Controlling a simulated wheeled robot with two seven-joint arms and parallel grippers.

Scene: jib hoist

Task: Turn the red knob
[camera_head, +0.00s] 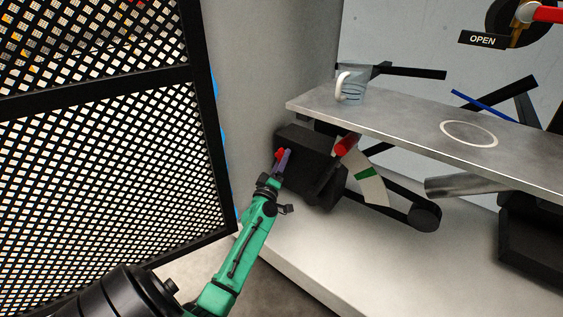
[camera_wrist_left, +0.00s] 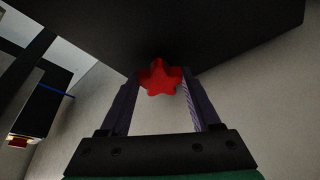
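The red knob (camera_wrist_left: 160,78) is star-shaped and sits on the face of a black box (camera_head: 307,152) below the steel shelf. In the head view only a little red of the knob (camera_head: 280,154) shows beside the fingers. My left gripper (camera_head: 284,160) reaches up to it on a green arm. In the left wrist view its two purple fingers stand on either side of the knob, and the knob fills the gap between their tips, seeming to touch both. My right gripper is not in view.
A red-ended lever (camera_head: 346,144) with a white and green scale (camera_head: 371,184) is right of the box. The steel shelf (camera_head: 400,124) overhangs, carrying a clear jug (camera_head: 352,83). A black mesh panel (camera_head: 110,150) stands left. An OPEN sign (camera_head: 482,40) is upper right.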

